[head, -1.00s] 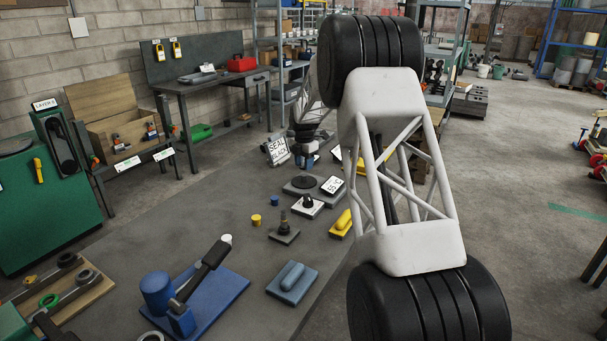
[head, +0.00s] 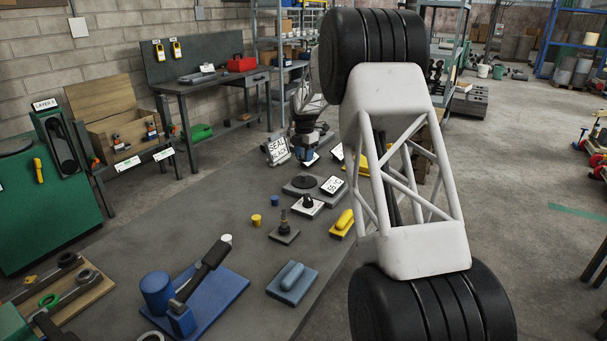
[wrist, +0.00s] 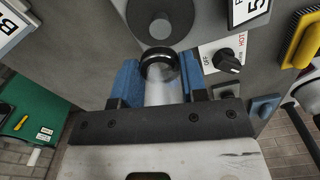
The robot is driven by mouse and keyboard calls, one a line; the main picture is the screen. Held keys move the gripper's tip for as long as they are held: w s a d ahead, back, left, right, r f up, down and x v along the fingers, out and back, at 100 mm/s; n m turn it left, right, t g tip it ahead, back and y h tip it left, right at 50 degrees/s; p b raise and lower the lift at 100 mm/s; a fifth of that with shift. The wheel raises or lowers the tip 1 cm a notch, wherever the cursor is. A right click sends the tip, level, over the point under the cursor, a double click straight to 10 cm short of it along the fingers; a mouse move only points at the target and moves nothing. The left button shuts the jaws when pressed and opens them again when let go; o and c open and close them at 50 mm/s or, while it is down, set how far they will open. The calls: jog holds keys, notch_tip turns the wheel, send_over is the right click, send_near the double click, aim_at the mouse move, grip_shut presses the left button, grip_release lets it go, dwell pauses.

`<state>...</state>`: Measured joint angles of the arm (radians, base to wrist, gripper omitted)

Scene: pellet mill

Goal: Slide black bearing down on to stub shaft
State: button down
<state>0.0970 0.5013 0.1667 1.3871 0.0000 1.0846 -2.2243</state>
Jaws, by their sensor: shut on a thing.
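My gripper (wrist: 160,80) has blue fingers and is shut on a black ring, which looks like the black bearing (wrist: 147,60), at the fingertips in the wrist view. A pale grey cylinder (wrist: 162,92) shows between the fingers behind the ring; I cannot tell what it belongs to. In the head view my gripper (head: 308,156) hangs above a dark round disc (head: 303,182) on a grey base; the bearing cannot be made out there. A dark upright post (head: 284,218) on a small square plate stands nearer the camera. I cannot tell for sure which part is the stub shaft.
A white plate with a black knob (head: 308,203) and a temperature sign (head: 333,185) stand close to the disc. A yellow-handled block (head: 343,222), blue block (head: 292,282) and blue lever press (head: 190,295) are nearer.

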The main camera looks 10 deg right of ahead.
jog(key=shift+r, duration=0.4)
jog(key=c, duration=1.2)
grip_release()
grip_shut()
jog(key=s+a+r, duration=0.1)
jog(key=s+a, duration=0.3)
jog(key=s, duration=0.4)
jog(key=s+a+r, duration=0.2)
jog(key=s+a, duration=0.2)
jog(key=s, duration=0.5)
jog(key=s+a+r, duration=0.1)
jog(key=s+a, duration=0.4)
jog(key=s, duration=0.4)
jog(key=shift+r, duration=0.4)
